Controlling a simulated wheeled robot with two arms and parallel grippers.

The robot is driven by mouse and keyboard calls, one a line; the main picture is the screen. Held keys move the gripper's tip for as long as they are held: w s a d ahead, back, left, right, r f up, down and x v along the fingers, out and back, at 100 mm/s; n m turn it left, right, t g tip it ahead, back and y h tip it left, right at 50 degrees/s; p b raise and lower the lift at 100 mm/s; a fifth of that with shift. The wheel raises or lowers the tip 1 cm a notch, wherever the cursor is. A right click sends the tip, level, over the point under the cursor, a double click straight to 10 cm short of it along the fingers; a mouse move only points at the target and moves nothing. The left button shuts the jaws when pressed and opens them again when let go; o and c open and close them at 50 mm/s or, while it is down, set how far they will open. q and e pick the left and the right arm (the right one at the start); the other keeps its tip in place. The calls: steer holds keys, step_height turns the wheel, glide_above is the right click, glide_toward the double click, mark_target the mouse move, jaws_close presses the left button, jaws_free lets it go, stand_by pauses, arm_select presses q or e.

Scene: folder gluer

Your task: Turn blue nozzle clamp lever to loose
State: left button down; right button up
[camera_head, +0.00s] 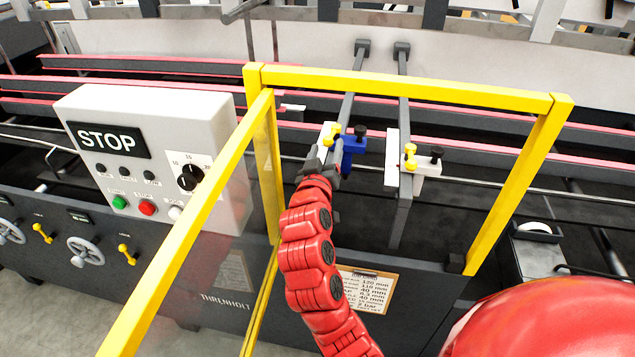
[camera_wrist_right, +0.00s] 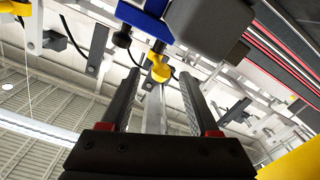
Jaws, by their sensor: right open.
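The blue nozzle clamp (camera_head: 352,147) sits on the left of two grey bars behind the yellow guard frame. Its yellow lever (camera_head: 334,131) shows just above my right gripper (camera_head: 323,160), which reaches in on the red arm. In the right wrist view the blue clamp body (camera_wrist_right: 143,19) is at the top and the yellow lever (camera_wrist_right: 160,70) appears between the tips of the open fingers of the right gripper (camera_wrist_right: 160,76). I cannot tell whether the fingers touch the lever. The left gripper is out of view.
A white clamp (camera_head: 428,167) with another yellow lever (camera_head: 410,152) hangs close to the right. The yellow guard frame (camera_head: 410,88) surrounds the opening. A grey control box (camera_head: 225,130) with a STOP sign stands to the left. A dark block (camera_wrist_right: 205,35) is near the fingers.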

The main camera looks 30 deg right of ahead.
steer(key=p+v, duration=0.5)
steer(key=v, duration=0.8)
steer(key=shift+s+a, duration=0.2)
steer(key=shift+s, duration=0.1)
steer(key=shift+c, duration=0.2)
